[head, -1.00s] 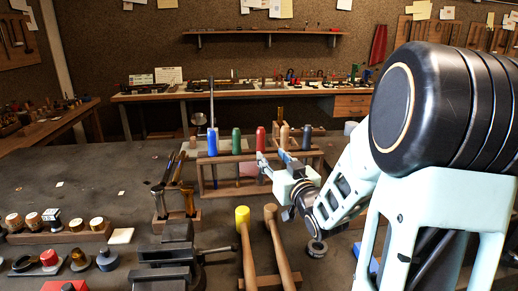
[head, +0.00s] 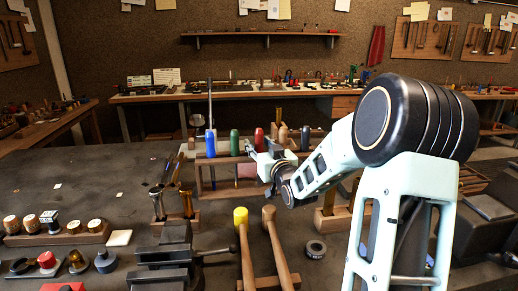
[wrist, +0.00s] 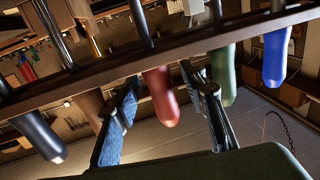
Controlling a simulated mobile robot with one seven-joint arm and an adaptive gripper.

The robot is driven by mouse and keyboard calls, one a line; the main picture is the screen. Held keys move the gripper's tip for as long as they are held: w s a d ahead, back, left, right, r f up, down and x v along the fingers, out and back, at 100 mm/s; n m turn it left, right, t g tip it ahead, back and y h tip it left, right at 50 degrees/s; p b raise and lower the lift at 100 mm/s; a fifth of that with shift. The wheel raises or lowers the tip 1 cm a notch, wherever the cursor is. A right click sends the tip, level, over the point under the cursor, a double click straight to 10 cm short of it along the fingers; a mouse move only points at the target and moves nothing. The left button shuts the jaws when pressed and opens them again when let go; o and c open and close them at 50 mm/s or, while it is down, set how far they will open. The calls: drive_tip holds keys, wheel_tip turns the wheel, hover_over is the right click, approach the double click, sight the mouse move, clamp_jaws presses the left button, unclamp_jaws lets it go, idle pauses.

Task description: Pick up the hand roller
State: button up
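A wooden rack (head: 212,187) on the workbench holds several tools with upright handles. They are a blue handle (head: 210,144), a green handle (head: 235,143), a red handle (head: 259,140), a pale wooden handle (head: 283,136) and a dark handle (head: 305,139). I cannot tell from the handles which tool is the hand roller. My gripper (head: 258,153) is at the rack by the red handle. In the wrist view my gripper (wrist: 165,95) is open, with the red handle (wrist: 160,96) between its fingers, nearer the left one. The green handle (wrist: 224,75) is just beyond the right finger.
A dark ring (head: 315,249) lies to the right.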

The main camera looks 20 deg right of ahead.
clamp_jaws()
drive_tip(key=shift+r, duration=0.1)
idle(0.3)
